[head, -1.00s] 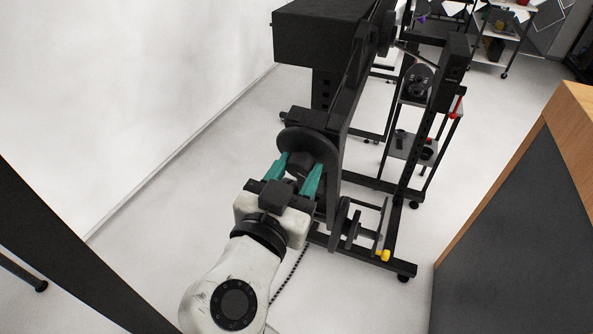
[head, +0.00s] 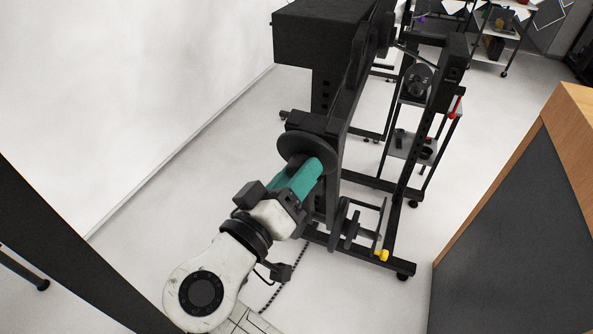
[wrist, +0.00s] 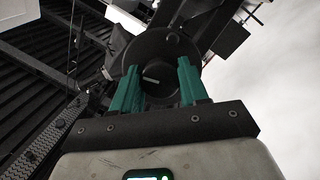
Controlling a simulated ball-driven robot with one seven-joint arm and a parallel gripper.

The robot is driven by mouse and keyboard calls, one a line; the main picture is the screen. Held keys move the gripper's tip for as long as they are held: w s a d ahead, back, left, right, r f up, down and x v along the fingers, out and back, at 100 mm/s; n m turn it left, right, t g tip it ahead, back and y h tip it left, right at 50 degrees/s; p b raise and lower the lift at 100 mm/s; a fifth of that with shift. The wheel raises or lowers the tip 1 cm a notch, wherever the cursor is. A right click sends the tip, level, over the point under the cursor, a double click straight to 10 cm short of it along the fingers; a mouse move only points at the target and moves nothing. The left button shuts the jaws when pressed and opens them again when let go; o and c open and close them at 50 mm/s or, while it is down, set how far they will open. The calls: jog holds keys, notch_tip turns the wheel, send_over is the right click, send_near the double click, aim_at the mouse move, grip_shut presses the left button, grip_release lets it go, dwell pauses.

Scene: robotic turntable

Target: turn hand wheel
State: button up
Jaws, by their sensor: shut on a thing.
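The hand wheel (head: 325,148) is a dark grey round disc with a central hub, on the near end of the black turntable frame. In the wrist view the wheel (wrist: 152,45) faces me, with its hub between the fingers and a light slot mark on the hub. My gripper (head: 307,168) has two teal fingers and is at the wheel's front. In the wrist view the gripper (wrist: 158,75) has one finger on either side of the hub and is shut on it. In the head view the fingers overlap and hide part of the hub.
The black frame (head: 349,85) of the turntable rises behind the wheel. A small yellow-tipped part (head: 382,255) sits low to the right. A wood-topped grey counter (head: 520,215) stands at the right. The white floor (head: 160,215) is clear on the left.

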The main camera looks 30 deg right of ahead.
jog(key=shift+n, duration=0.6)
jog(key=o, duration=1.1)
jog(key=shift+c, duration=0.2)
jog(key=b+v, duration=0.2)
jog(key=v, duration=0.8)
jog(key=shift+a+f, duration=0.2)
jog(key=shift+a, duration=0.2)
